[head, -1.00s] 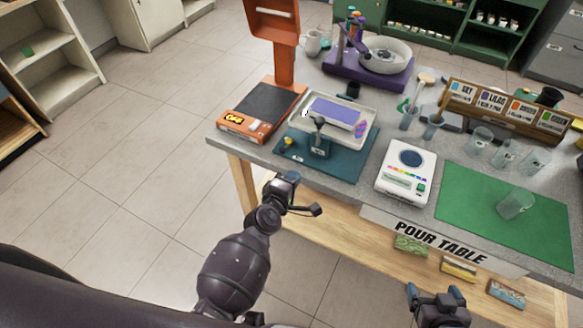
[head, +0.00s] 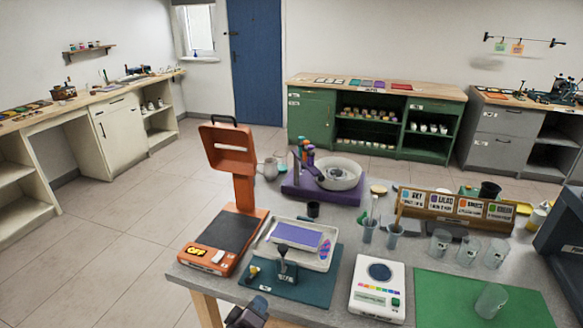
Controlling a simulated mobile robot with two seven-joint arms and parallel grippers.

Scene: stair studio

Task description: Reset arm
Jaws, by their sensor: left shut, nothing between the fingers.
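My left gripper (head: 247,314) shows at the bottom edge of the head view, in front of the table's near edge. It is shut and empty. Only its upper part is in the picture; the rest of that arm is cut off below. It is apart from the teal mat (head: 313,294) on the table behind it. My right gripper is not in the picture.
The grey table (head: 345,263) holds an orange press (head: 225,240), a white tray (head: 266,252), a white scale (head: 380,290), a green mat (head: 440,298), several clear cups and a purple machine with a white bowl (head: 338,172). Open floor (head: 120,225) lies left.

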